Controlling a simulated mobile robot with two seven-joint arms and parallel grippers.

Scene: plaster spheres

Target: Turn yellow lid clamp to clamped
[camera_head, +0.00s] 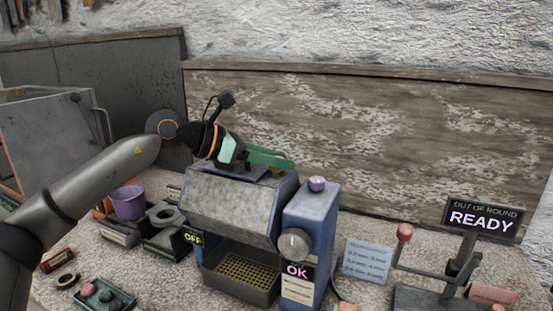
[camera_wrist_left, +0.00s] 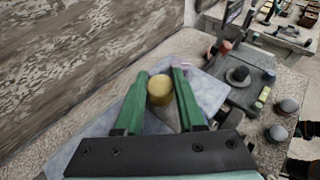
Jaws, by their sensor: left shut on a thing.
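The yellow lid clamp (camera_wrist_left: 160,91) shows in the left wrist view as a short round yellow knob on the top of the grey-blue machine (camera_head: 238,207). My left gripper (camera_head: 281,163) reaches over the machine's top from the left. In the left wrist view its two green fingers (camera_wrist_left: 160,74) stand on either side of the knob and are shut on it. In the head view the fingers and wrist mostly hide the knob. Which way the clamp is turned I cannot tell. My right gripper is in neither view.
A blue column with a purple button (camera_head: 317,184), a round dial and an "OK" label stands at the machine's right. A "READY" sign (camera_head: 483,218) stands farther right. A purple cup (camera_head: 128,203) and a green tray (camera_head: 104,295) are at left. A wooden board (camera_head: 400,150) stands behind.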

